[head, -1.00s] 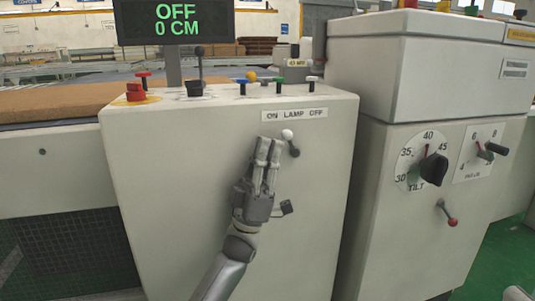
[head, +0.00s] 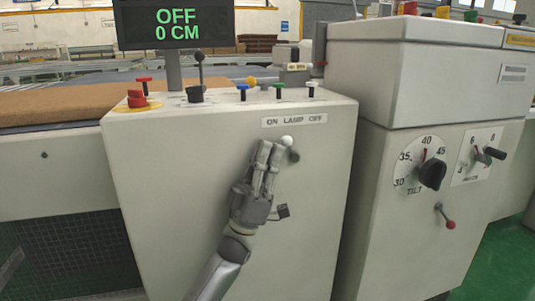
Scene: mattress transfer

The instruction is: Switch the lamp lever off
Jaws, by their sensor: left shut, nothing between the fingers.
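The lamp lever (head: 287,141) is a short lever with a white ball knob on the front of the grey-white cabinet, below the "ON LAMP OFF" label (head: 294,120). The knob points up from its dark round base (head: 294,156), leaning slightly left. My left gripper (head: 268,149) is shut and empty. Its fingertips are just left of the knob, close to it; I cannot tell if they touch. My right gripper is not in view.
On the cabinet top stand a red stop button (head: 137,99), a black joystick (head: 199,72) and several coloured knobs. A display (head: 175,24) reads "OFF 0 CM". A second cabinet at right carries a tilt dial (head: 432,174) and a red-knobbed lever (head: 450,224).

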